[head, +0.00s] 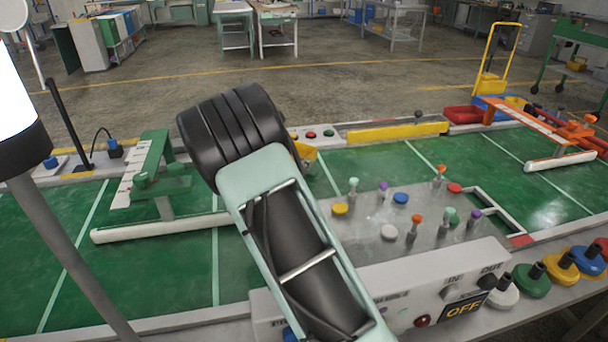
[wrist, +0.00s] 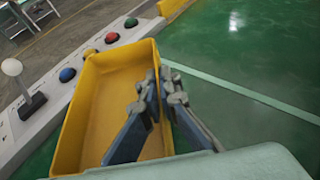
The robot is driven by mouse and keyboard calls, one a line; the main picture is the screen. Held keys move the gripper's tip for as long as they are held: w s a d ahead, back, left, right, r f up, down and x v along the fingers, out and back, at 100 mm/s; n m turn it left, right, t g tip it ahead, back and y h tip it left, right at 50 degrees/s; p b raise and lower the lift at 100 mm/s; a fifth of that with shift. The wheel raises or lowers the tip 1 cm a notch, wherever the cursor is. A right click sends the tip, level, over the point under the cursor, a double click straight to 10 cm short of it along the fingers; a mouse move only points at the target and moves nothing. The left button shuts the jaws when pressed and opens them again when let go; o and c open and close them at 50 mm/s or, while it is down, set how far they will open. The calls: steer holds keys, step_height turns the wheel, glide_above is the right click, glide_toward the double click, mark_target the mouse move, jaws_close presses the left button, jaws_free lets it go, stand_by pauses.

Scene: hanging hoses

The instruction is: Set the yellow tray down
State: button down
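The yellow tray (wrist: 108,103) is an empty, open rectangular box in the wrist view. In the head view only a small yellow part of it (head: 307,153) shows behind my arm. My gripper (wrist: 160,92) has one finger inside the tray and one outside, pinching its right-hand wall near the middle. The tray is beside the white button strip and over the green surface. I cannot tell whether its underside touches anything. In the head view my gripper's fingers are hidden behind my arm.
The button strip (wrist: 32,118) with a white-knobbed lever (wrist: 18,80) runs along the tray's left. Green surface (wrist: 245,55) is clear to its right. A grey peg panel (head: 365,232) and a white control box (head: 462,285) stand nearer. A green stand (head: 150,165) is at left.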

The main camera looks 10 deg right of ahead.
steer(key=shift+f+b, duration=0.3)
steer(key=shift+f, duration=1.35)
steer(key=shift+f, duration=0.1)
steer(key=shift+f, duration=0.15)
steer(key=c, duration=2.2)
jaws_free()
steer(key=shift+o, duration=0.2)
steer(key=shift+r, duration=0.2)
steer(key=shift+r, duration=0.15)
steer(key=p+v, duration=0.2)
steer(key=v, duration=1)
steer(key=shift+w, duration=0.1)
